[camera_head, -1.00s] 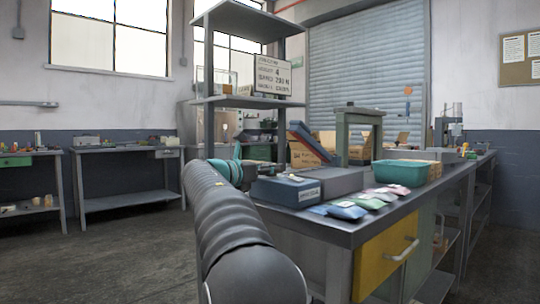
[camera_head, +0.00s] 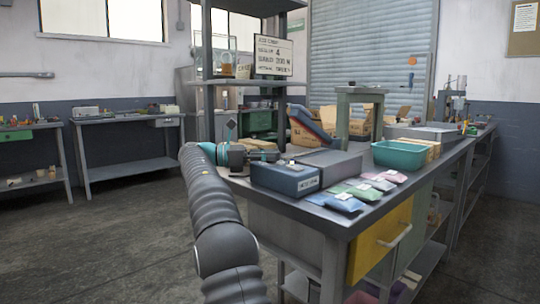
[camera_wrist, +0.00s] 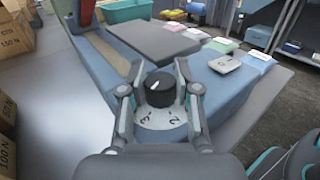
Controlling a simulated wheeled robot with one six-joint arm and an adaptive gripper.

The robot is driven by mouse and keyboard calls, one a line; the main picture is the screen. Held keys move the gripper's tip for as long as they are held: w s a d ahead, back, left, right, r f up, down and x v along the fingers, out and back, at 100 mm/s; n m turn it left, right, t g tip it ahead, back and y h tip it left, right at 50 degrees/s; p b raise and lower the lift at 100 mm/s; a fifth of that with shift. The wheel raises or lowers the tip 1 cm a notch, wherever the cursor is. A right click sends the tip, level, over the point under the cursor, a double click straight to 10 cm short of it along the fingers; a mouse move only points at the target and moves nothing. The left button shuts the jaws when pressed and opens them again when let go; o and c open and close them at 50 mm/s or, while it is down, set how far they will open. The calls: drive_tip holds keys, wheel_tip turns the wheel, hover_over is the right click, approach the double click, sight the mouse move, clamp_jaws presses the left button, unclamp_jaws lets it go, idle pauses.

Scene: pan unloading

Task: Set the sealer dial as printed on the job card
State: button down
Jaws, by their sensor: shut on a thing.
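The sealer is a blue box (camera_head: 285,181) with a white label on its front, on the near left end of the workbench. In the wrist view its dial is a black knob (camera_wrist: 159,88) with a white pointer line, on a pale scale plate (camera_wrist: 163,118). Digits that look like 3 and 2 show on the near side; the rest are hidden. My gripper (camera_wrist: 160,80) is shut on the knob, one finger on each side. My gripper (camera_head: 264,157) also shows above the sealer in the head view. The job card (camera_head: 273,57) stands on the shelf; a 4 and "200 N" seem readable.
Several coloured pouches (camera_head: 362,188) lie right of the sealer, near the bench's front edge. A teal bin (camera_head: 399,154) and a grey frame (camera_head: 359,95) stand farther back. Cardboard boxes (camera_wrist: 10,115) line the wrist view's left edge. The floor left is clear.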

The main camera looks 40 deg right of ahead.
drive_tip(key=shift+m+g, duration=0.3)
drive_tip(key=shift+g, duration=0.1)
idle(0.3)
drive_tip(key=c, duration=0.8)
unclamp_jaws()
drive_tip(key=shift+s+n+t, duration=0.1)
drive_tip(key=shift+n+t, duration=0.4)
drive_tip(key=shift+t, duration=0.2)
